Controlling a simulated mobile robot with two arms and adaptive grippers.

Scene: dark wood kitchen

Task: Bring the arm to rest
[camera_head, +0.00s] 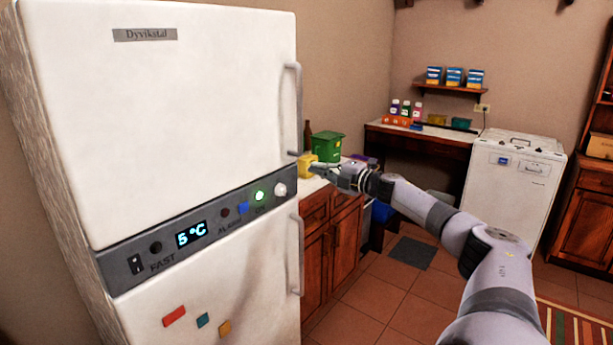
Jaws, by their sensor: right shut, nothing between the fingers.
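My right arm (432,209) comes in from the lower right and reaches towards the middle of the head view. My right gripper (318,168) is at its end, shut and empty, just right of the fridge's control panel and in front of the counter. It is small in the view, and I cannot tell its exact distance from the fridge. My left gripper is not in view.
A white fridge (190,110) with both doors shut fills the left. A green box (328,147) and a yellow item stand on the counter behind the gripper. A white appliance (512,185) stands at the back right. The tiled floor (375,290) between is open.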

